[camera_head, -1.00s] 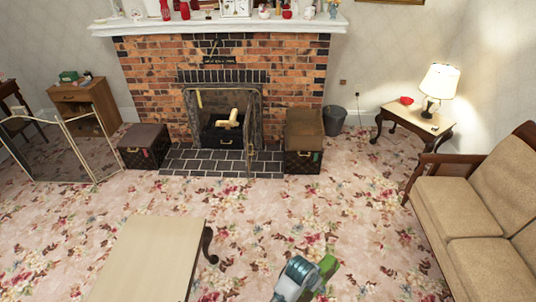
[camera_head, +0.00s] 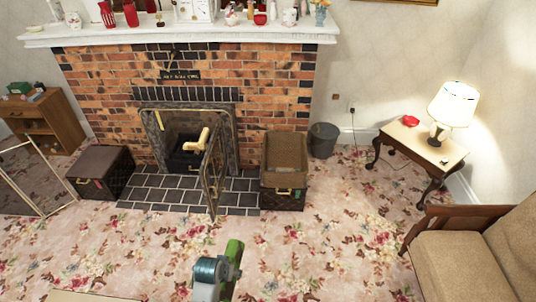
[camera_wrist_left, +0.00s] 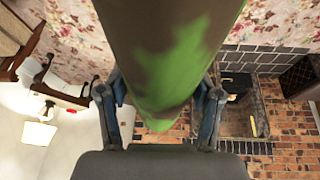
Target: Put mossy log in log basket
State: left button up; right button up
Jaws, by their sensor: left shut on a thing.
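The mossy log (camera_head: 235,255) is green and brown. My left gripper (camera_head: 217,270) is shut on it and holds it above the carpet, low in the head view. In the left wrist view the log (camera_wrist_left: 175,60) lies between the two fingers (camera_wrist_left: 160,108) and fills the top middle. A box-like basket (camera_head: 285,193), dark with a brown upper part, stands right of the hearth and looks like the log basket. The log and gripper are apart from it, in front of it and to its left. My right gripper is out of view.
The fireplace screen door (camera_head: 214,175) stands open over the hearth (camera_head: 160,193). A closed dark chest (camera_head: 100,172) stands left of it. A grey bin (camera_head: 323,140), side table (camera_head: 425,148) and sofa (camera_head: 465,270) are at the right. Carpet before the basket is clear.

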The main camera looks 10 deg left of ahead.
aim_at(283, 160)
jog(key=i+j+z, duration=0.25)
jog(key=i+z, duration=0.15)
jog(key=i, duration=0.15)
jog(key=i+j+z, duration=0.8)
jog(key=i+j, duration=0.15)
